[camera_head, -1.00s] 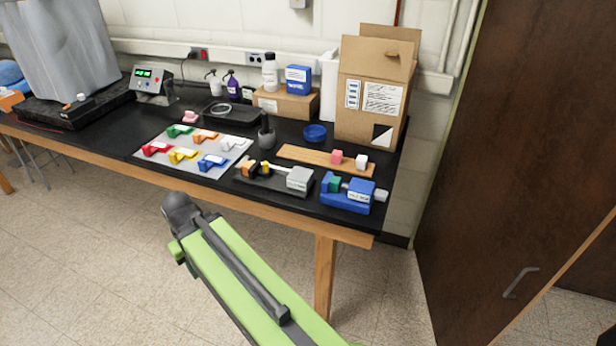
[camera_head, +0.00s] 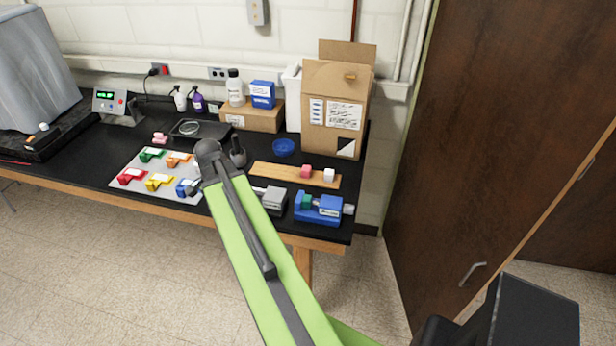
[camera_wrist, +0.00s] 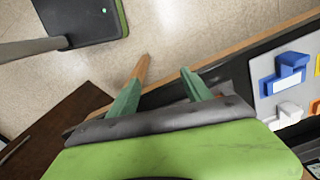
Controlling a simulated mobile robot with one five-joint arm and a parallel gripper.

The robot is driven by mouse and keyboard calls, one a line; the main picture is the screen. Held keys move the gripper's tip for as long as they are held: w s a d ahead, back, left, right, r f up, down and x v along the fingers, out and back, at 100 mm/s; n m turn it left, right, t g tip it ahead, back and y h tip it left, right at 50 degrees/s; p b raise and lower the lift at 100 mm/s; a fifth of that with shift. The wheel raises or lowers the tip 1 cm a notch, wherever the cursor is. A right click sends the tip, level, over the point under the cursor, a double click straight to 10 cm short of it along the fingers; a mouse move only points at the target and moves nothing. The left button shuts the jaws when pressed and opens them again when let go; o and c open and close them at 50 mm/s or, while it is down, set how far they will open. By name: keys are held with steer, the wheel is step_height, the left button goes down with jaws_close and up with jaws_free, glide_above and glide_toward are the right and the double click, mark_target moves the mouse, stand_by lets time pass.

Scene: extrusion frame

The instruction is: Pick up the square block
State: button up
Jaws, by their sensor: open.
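I cannot tell which one the task calls the square block. My gripper (camera_wrist: 163,73) is open and empty in the wrist view, with its green fingers apart near the table's front edge and floor. In the head view my arm reaches up over the table's front edge, left of the board, and the fingers cannot be made out. Neither cube shows in the wrist view.
A blue vise (camera_head: 318,208) stands in front of the board, with a grey device (camera_head: 273,200) left of it. Coloured brackets lie on a pale mat (camera_head: 127,189). A cardboard box (camera_head: 334,108) stands behind the board, and a brown cabinet (camera_head: 480,130) is at right.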

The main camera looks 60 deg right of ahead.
steer(key=s+d+r+m+p, duration=0.3)
steer(key=s+d+r+m, duration=0.15)
steer(key=d, duration=0.25)
steer(key=s+d+r+m+p, duration=0.4)
steer(key=d+r+m, duration=0.1)
steer(key=d+r, duration=0.15)
steer(key=m+p, duration=0.3)
steer(key=m, duration=0.3)
glide_toward(307, 198)
step_height(307, 198, down, 6)
steer(key=b, duration=1.2)
steer(key=shift+w+r+b, duration=0.1)
steer(key=shift+r+b, duration=0.15)
steer(key=shift+b, duration=0.15)
step_height(307, 198, down, 5)
steer(key=b, duration=0.5)
steer(key=shift+a+f, duration=0.1)
steer(key=shift+f, duration=0.1)
steer(key=shift+r, duration=0.2)
steer(key=shift+c, duration=0.5)
jaws_close()
